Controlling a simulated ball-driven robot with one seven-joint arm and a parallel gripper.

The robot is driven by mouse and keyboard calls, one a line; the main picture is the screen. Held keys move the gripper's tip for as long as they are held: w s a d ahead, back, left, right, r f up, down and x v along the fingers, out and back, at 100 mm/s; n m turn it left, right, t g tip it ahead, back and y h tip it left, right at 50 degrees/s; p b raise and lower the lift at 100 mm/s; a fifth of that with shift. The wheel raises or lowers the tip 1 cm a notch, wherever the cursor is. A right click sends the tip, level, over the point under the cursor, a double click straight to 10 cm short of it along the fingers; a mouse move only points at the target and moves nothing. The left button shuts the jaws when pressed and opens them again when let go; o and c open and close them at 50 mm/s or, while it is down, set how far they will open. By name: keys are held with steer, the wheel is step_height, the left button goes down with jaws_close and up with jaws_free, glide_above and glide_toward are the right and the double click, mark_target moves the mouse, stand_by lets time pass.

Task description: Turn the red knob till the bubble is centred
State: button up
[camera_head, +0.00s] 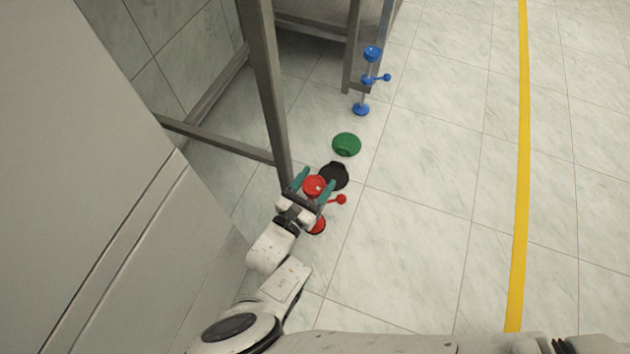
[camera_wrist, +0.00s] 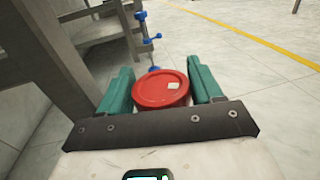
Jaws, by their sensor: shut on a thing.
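The red knob (camera_head: 314,185) is a round cap with a small pale mark on top, and it also shows in the wrist view (camera_wrist: 158,92). My gripper (camera_head: 317,177) has its teal fingers on either side of the knob and is shut on it; the same fingers flank it in the wrist view (camera_wrist: 157,66). A red side handle (camera_head: 341,199) and a red foot (camera_head: 318,226) show below the knob, partly hidden by my gripper. No bubble can be made out in either view.
A blue-knobbed foot (camera_head: 372,53) stands farther back by the grey metal frame (camera_head: 266,90). A green round piece (camera_head: 346,144) and a black one (camera_head: 335,174) lie near the knob. Open tiled floor with a yellow line (camera_head: 520,190) lies to the right.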

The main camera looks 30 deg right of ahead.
steer(key=shift+f+m+g, duration=0.1)
steer(key=shift+m+g, duration=0.2)
steer(key=shift+g, duration=0.3)
steer(key=o, duration=1)
steer(key=v, duration=0.3)
steer(key=p+v, duration=0.1)
steer(key=v, duration=0.6)
steer(key=shift+s+a+f+p, duration=0.15)
steer(key=shift+a+f+p, duration=0.05)
steer(key=shift+a+p, duration=0.15)
